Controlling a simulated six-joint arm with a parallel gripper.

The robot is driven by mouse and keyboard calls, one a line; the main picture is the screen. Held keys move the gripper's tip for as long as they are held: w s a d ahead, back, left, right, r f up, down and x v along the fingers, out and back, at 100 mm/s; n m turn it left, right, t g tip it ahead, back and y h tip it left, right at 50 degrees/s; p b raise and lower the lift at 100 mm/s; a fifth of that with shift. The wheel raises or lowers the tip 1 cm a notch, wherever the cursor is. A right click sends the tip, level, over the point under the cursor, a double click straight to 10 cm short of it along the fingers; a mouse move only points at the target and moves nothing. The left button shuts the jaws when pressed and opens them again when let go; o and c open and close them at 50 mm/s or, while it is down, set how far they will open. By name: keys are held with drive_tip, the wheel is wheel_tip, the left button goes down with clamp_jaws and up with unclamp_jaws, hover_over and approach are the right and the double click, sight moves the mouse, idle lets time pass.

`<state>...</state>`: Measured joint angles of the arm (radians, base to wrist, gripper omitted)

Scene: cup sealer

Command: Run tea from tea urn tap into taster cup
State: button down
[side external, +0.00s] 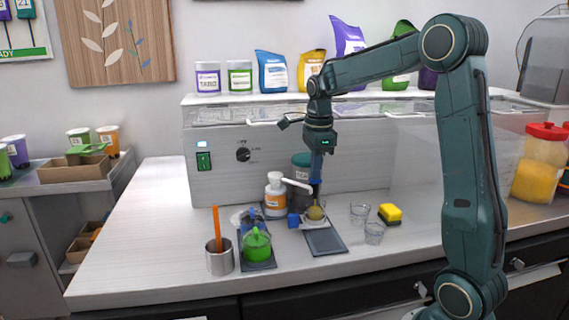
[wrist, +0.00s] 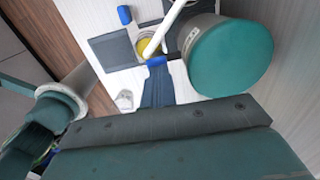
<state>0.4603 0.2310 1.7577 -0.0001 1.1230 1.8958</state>
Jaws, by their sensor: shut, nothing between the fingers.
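A grey urn with a teal lid (side external: 302,160) stands at the back of the counter. Its lid also shows large in the wrist view (wrist: 232,60). A long white spout or lever (side external: 297,184) reaches over a small cup (side external: 315,213) with yellowish contents; I cannot tell what it belongs to. The cup shows below the spout in the wrist view (wrist: 147,47). My gripper (side external: 316,190) points down beside the urn, above the cup, with its blue fingers shut and empty. In the wrist view its fingertips (wrist: 157,62) partly cover the cup and lie close to the spout's end.
A dark mat (side external: 325,241) lies in front of the cup, a blue block (side external: 293,220) to its left. An orange-labelled white bottle (side external: 274,196) stands left of the urn.

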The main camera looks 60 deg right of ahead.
drive_tip(key=shift+s+a+f, duration=0.1)
drive_tip(key=shift+s+f, duration=0.15)
drive_tip(key=shift+f, duration=0.4)
wheel_tip(320, 180, up, 15)
drive_tip(key=shift+w+r, duration=0.15)
drive_tip(key=shift+w, duration=0.1)
idle(0.4)
drive_tip(key=shift+r, duration=0.1)
idle(1.1)
drive_tip(key=shift+r, duration=0.45)
drive_tip(key=shift+f, duration=0.1)
drive_tip(key=shift+f, duration=6.9)
